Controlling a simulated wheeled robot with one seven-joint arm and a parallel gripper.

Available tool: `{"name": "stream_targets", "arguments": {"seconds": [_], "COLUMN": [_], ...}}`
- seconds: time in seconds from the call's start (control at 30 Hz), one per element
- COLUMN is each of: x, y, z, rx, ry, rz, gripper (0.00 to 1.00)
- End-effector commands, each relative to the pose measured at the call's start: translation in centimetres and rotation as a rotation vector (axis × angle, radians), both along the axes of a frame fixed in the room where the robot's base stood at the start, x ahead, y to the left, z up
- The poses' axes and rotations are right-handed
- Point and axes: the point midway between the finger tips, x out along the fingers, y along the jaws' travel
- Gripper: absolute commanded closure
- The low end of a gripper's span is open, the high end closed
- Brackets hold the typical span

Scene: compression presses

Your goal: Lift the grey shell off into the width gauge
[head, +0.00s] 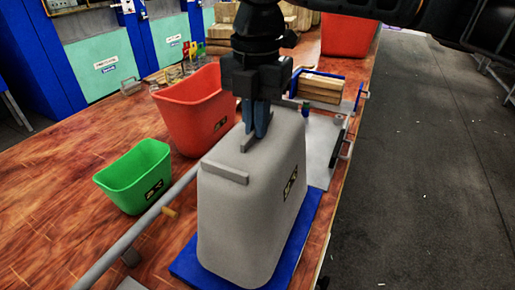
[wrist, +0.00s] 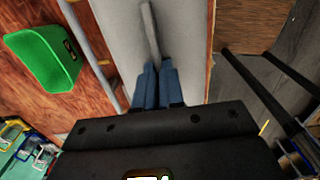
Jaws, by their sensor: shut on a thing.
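The grey shell (head: 245,215) is a large, upside-down tub with rounded edges and a dark label on its right side. It stands upright over a blue plate (head: 192,270); I cannot tell whether a small gap lies under it. My gripper (head: 254,132) points straight down at the shell's top and is shut on the raised grey rib there. In the wrist view the blue fingers (wrist: 157,88) close around the near end of the rib (wrist: 149,25). A second grey bar lies across the shell's top front. I cannot tell surely which fixture is the width gauge.
A red bin (head: 195,110) and a green bin (head: 137,175) stand left of the shell. A grey rail (head: 135,235) runs close along its left side. Behind it, a blue-ended holder contains wooden blocks (head: 321,88). Another red bin (head: 348,35) stands farther back. Dark floor lies right.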

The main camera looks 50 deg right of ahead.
Motion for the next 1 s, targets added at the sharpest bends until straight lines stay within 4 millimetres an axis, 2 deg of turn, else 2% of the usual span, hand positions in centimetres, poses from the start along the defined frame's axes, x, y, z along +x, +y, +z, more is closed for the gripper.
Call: {"name": "stream_targets", "arguments": {"seconds": [0.27, 0.47, 0.77, 1.0], "x": [0.1, 0.1, 0.1, 0.1], "y": [0.0, 0.0, 0.0, 0.1], "z": [1.7, 5.0, 12.2, 19.3], "rx": [-0.001, -0.001, -0.001, -0.001], "ry": [-0.002, -0.003, -0.003, -0.003], "rz": [-0.001, 0.0, 0.001, 0.0], "gripper": [1.0, 1.0, 1.0, 1.0]}}
